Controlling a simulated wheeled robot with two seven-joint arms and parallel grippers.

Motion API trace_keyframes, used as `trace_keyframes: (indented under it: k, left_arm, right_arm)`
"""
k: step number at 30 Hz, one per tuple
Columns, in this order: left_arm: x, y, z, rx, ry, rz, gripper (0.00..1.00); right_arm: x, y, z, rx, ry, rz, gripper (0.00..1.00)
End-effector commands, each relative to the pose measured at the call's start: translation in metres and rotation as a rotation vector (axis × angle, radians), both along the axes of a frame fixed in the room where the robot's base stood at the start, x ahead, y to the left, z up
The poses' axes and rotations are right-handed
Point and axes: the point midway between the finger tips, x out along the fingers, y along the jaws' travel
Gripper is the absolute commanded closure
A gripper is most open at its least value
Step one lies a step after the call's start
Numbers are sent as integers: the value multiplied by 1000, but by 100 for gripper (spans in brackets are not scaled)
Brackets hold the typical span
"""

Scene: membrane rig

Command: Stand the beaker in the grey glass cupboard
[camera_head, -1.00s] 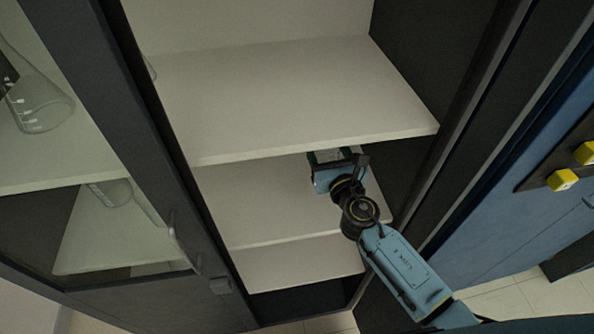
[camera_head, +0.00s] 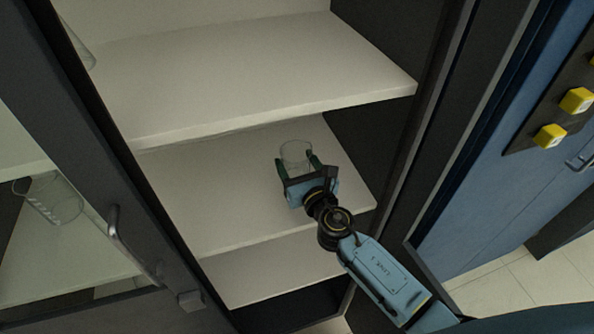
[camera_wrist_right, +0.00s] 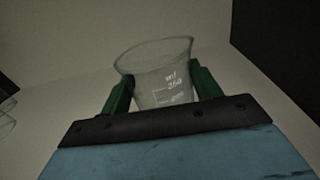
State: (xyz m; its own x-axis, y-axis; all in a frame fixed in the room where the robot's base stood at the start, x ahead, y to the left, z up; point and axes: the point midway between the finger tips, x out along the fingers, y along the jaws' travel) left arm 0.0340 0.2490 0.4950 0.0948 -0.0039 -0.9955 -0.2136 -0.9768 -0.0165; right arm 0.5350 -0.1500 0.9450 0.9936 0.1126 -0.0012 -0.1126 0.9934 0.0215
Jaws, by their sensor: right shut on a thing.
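The beaker (camera_head: 296,153) is clear glass with white markings and looks upright. My right gripper (camera_head: 297,166) is shut on it, one green finger on each side. The right wrist view shows the beaker (camera_wrist_right: 160,78) between the fingers (camera_wrist_right: 160,95), its markings facing the camera. The gripper is inside the open grey glass cupboard (camera_head: 385,150), over the middle shelf (camera_head: 200,185) and under the upper shelf. I cannot tell whether the beaker's base touches the shelf; the gripper hides it. My left gripper is not in view.
The upper shelf (camera_head: 250,75) overhangs the gripper from behind. The cupboard's dark side wall (camera_head: 350,135) is close on the right. The middle shelf is clear to the left. Behind the glass door at left is other glassware (camera_head: 52,200). A blue cabinet (camera_head: 480,190) stands at right.

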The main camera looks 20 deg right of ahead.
Motion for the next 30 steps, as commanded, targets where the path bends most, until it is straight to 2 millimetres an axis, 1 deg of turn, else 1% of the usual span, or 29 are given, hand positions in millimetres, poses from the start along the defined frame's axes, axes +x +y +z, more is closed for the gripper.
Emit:
trace_keyframes:
  k: [1, 8, 13, 14, 18, 26, 30]
  left_arm:
    - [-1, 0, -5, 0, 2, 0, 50]
    - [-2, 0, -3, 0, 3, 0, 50]
    - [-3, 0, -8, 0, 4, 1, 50]
    - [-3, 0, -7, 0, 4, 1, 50]
    - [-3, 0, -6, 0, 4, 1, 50]
    - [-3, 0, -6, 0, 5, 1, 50]
    - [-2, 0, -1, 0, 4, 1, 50]
  right_arm:
    - [0, 0, -4, 0, -1, 0, 61]
    - [0, 0, -2, 0, -2, 0, 61]
    - [0, 0, -7, -1, -2, 0, 61]
    - [0, 0, -6, -1, -1, 0, 33]
    - [0, 0, -6, -1, -1, 0, 15]
    - [0, 0, -5, -1, -1, 0, 15]
    - [0, 0, -1, 0, 0, 1, 15]
